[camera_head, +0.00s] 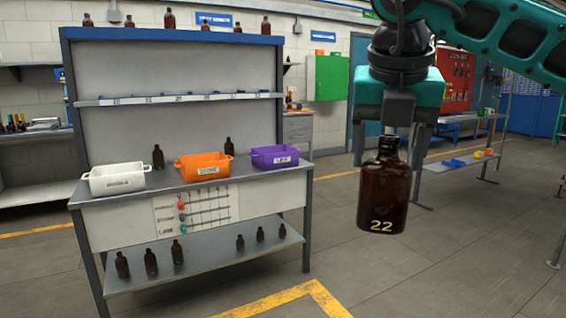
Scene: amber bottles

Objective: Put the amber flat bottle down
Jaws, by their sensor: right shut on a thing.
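The amber flat bottle (383,190), marked 22 near its base, hangs upright in the air on the right side of the head view. My right gripper (387,135) comes down from above and is shut on its neck; the gripper hides part of the neck. Only floor shows under the bottle, and it is apart from the workbench (262,176) to its left. My left gripper is not in the view.
The bench carries a white bin (117,180), an orange bin (203,168) and a purple bin (275,158). Amber bottles stand behind the bins, on the top (170,20) and on the lower shelf (151,262). Bare bench surface lies between the white and orange bins. Another table (462,160) stands behind at right.

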